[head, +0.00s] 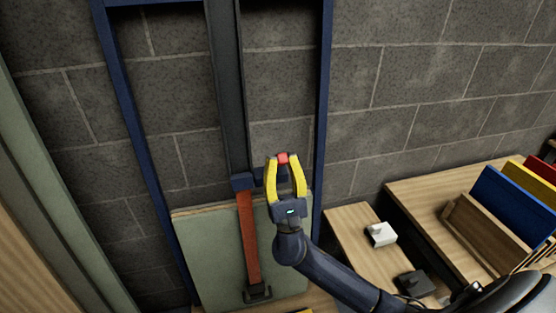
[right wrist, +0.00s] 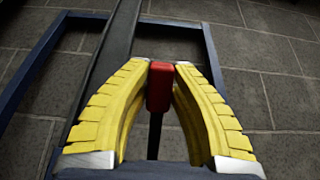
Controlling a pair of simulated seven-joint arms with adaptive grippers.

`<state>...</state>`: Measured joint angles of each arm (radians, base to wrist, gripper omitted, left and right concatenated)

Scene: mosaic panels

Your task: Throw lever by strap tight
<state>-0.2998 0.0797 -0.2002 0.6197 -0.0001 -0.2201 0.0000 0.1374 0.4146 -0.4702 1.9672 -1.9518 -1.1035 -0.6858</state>
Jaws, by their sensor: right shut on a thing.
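My right gripper (head: 284,160) has yellow fingers, which are closed on the red lever knob (head: 282,158). The right wrist view shows the red knob (right wrist: 160,86) between the fingertips, with a dark rod below it. The lever sits at the right side of a dark blue bracket (head: 243,181) on a dark vertical rail (head: 228,90). An orange-red strap (head: 248,240) runs straight down from the bracket to a dark buckle-like anchor (head: 257,293), across a pale green panel (head: 205,250). My left gripper is not in view.
A blue frame (head: 322,110) stands around the rail before a grey block wall (head: 420,90). At right, a wooden table (head: 420,190) bears a wooden rack with coloured panels (head: 510,210). A white block (head: 381,234) and a dark block (head: 415,284) lie near my right arm.

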